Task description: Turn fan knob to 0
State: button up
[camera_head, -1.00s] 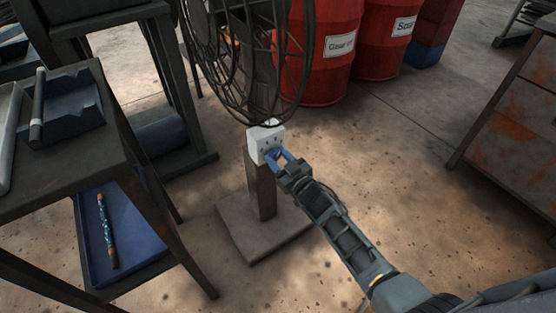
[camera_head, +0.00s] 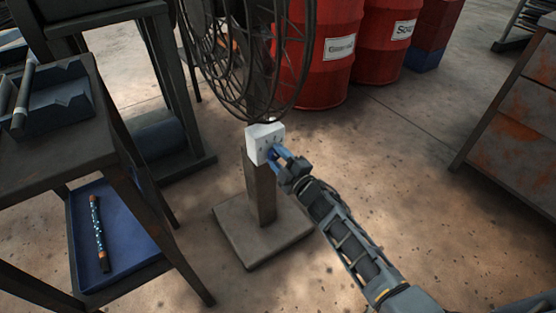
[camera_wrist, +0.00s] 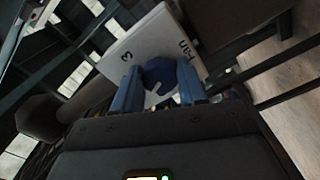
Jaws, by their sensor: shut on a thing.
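The fan (camera_head: 245,60) stands on a post with a square base. A white control box (camera_head: 262,135) sits on the post below the fan cage. In the wrist view the white box face (camera_wrist: 130,55) shows the word "Fan" and a "3", and appears tilted. The dark blue knob (camera_wrist: 161,74) is on that face, between the blue fingertips. My gripper (camera_head: 276,154) reaches the box from the lower right. In the wrist view my gripper (camera_wrist: 158,92) is shut on the knob. The knob's pointer and other numbers are hidden or too small to read.
Red drums (camera_head: 325,60) stand behind the fan. A dark table (camera_head: 75,140) with a blue tray (camera_head: 130,235) on its lower shelf is at the left. A rusty cabinet (camera_head: 515,140) is at the right. The floor between is open.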

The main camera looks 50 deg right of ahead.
jog(key=n+b, duration=0.2)
jog(key=n, duration=0.4)
jog(key=shift+n, duration=0.4)
dwell(0.4)
jog(key=o, duration=1.1)
jog(key=shift+c, duration=0.2)
jog(key=v, duration=0.7)
jog(key=shift+s, duration=0.4)
jog(key=shift+a, duration=0.2)
